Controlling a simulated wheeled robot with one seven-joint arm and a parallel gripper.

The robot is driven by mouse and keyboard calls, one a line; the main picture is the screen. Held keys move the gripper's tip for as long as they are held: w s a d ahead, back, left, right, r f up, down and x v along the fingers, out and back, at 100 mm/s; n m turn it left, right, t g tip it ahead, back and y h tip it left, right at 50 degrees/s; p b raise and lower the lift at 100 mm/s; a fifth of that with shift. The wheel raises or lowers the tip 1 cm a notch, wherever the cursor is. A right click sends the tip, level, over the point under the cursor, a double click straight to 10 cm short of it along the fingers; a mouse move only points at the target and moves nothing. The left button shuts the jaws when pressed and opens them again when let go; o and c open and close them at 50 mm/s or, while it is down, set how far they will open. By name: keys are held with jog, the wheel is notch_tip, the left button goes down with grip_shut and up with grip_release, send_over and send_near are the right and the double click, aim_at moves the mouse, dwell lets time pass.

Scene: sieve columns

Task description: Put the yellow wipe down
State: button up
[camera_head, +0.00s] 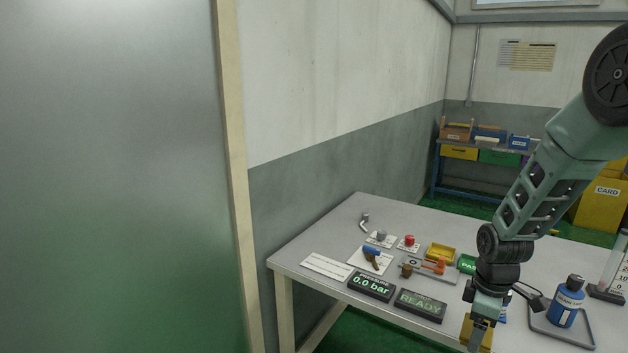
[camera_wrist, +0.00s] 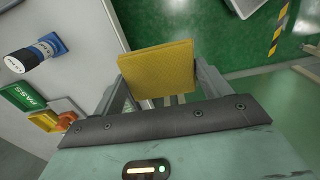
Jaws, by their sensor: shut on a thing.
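The yellow wipe (camera_wrist: 158,69) is a flat square piece held between the fingers of my gripper (camera_wrist: 165,92) in the wrist view. In the head view my gripper (camera_head: 476,338) points down at the front edge of the table, and part of the yellow wipe (camera_head: 485,341) shows beside its fingers. The wrist view shows the green floor beyond the wipe and the table to the left. The gripper is shut on the wipe. Whether the wipe touches anything cannot be told.
The grey table (camera_head: 330,235) holds a tray (camera_head: 584,337) with a blue bottle (camera_head: 566,301), a pressure display (camera_head: 371,286), a READY display (camera_head: 420,305), a yellow bin (camera_head: 440,252) and small parts. A partition edge (camera_head: 232,170) stands left.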

jog(key=shift+w+a+f+m, duration=0.1)
jog(key=shift+f+m, duration=0.2)
jog(key=shift+f, duration=0.1)
jog(key=shift+s+a+f+m, duration=0.25)
jog(key=shift+s+f+m, duration=0.25)
jog(key=shift+f+m, duration=0.4)
jog(key=s+a+f+m, duration=0.1)
jog(key=s+f+m, duration=0.3)
jog(key=m, duration=0.4)
jog(key=shift+s+a+f+m, duration=0.25)
jog(key=shift+s+f+m, duration=0.05)
jog(key=shift+f, duration=0.15)
